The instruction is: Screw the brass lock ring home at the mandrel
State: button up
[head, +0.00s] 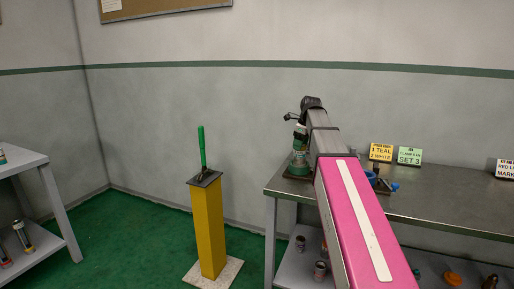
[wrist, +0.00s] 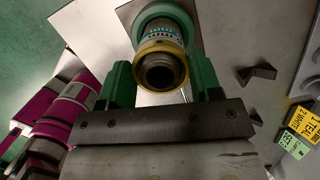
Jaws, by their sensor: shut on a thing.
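The brass lock ring (wrist: 148,47) shows in the wrist view as a yellow-gold band around the near end of a hollow, dark-bored cylinder. Behind it is a pale body with teal markings (wrist: 162,27), seemingly the mandrel, with a green rounded part around its far end. My gripper (wrist: 160,70) has its green fingers on either side of the ring and is shut on it. The finger contact is partly hidden. In the head view, the green mandrel stand (head: 300,163) is at the left end of the steel bench, and my arm hides much of it.
The steel bench (head: 450,215) runs right, with a yellow sign (head: 381,152), a green sign (head: 409,156) and blue fittings behind my arm. A yellow post (head: 209,230) with an upright green handle (head: 201,147) stands left. Dark wedge-shaped pieces (wrist: 262,72) lie near the gripper.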

jog(key=m, duration=0.4)
jog(key=shift+m+h, duration=0.3)
jog(key=shift+h, duration=0.1)
jog(key=m+t+h, duration=0.1)
jog(key=m, duration=0.4)
jog(key=o, duration=0.9)
